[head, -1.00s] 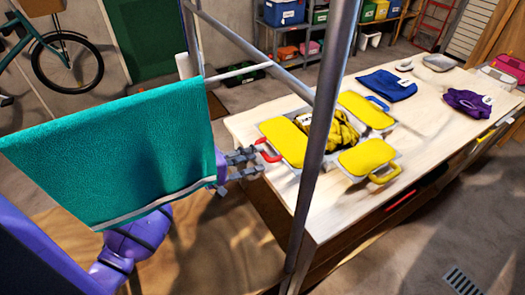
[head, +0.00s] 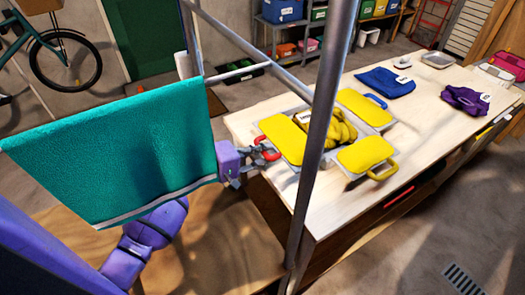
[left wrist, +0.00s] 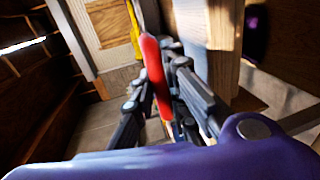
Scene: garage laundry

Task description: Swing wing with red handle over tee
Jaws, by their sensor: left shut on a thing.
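The yellow wing with the red handle (head: 283,138) lies flat at the left of a folding board on the table. Its red handle (head: 267,151) points toward my left gripper (head: 258,156), which is shut on it. In the left wrist view the red handle (left wrist: 154,72) stands between the dark fingers. The yellow tee (head: 341,129) lies bunched in the middle of the board, partly hidden by a grey post. A wing with a blue handle (head: 361,106) lies behind it, and one with a yellow handle (head: 364,153) lies in front-right. My right gripper is not in view.
The grey post (head: 318,130) of a rack rises in front of the board. A teal towel (head: 115,155) hangs at left, over part of my left arm. Blue (head: 386,82) and purple (head: 466,99) garments lie farther along the wooden table (head: 415,115).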

